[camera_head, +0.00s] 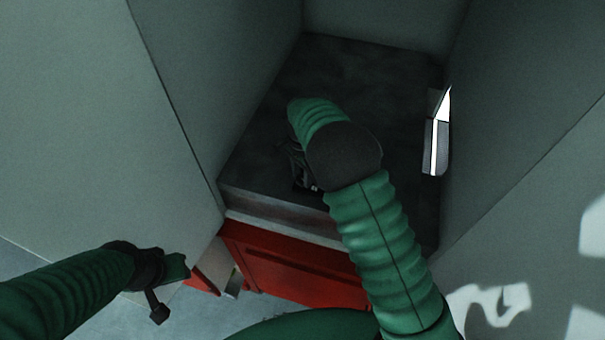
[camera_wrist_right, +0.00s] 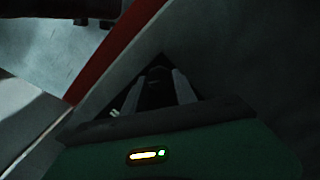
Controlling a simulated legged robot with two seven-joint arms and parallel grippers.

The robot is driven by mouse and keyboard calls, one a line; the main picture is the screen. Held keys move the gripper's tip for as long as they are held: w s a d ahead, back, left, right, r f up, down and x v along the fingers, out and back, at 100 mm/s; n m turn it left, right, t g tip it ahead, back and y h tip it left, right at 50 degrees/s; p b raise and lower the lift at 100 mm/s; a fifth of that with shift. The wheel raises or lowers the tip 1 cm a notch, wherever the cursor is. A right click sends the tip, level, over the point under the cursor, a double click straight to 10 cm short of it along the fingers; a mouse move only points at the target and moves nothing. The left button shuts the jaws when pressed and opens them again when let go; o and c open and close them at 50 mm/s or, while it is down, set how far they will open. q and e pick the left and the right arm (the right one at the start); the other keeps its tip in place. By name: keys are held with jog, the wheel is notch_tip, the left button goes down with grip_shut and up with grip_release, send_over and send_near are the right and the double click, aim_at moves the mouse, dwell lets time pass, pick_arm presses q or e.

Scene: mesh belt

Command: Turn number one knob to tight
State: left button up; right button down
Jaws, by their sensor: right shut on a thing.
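My right arm reaches over a dark flat surface in a recess between grey walls. My right gripper (camera_head: 302,180) is mostly hidden behind its own wrist in the head view. In the right wrist view its two pale fingers (camera_wrist_right: 158,90) stand on either side of a small dark rounded thing, which looks like the knob (camera_wrist_right: 158,74), and are shut on it. The image is too dark to read a number or a tight mark. My left gripper (camera_head: 168,296) hangs at the lower left, away from the recess; its jaws are not clear.
The dark surface (camera_head: 385,80) is bare behind my right wrist. Grey walls (camera_head: 225,60) close in on both sides. A red panel (camera_head: 290,262) lies below the front edge.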

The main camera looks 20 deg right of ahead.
jog(key=shift+a, duration=0.1)
jog(key=c, duration=1.2)
grip_release()
jog(key=shift+o, duration=1)
jog(key=shift+a, duration=0.1)
jog(key=shift+r, duration=0.1)
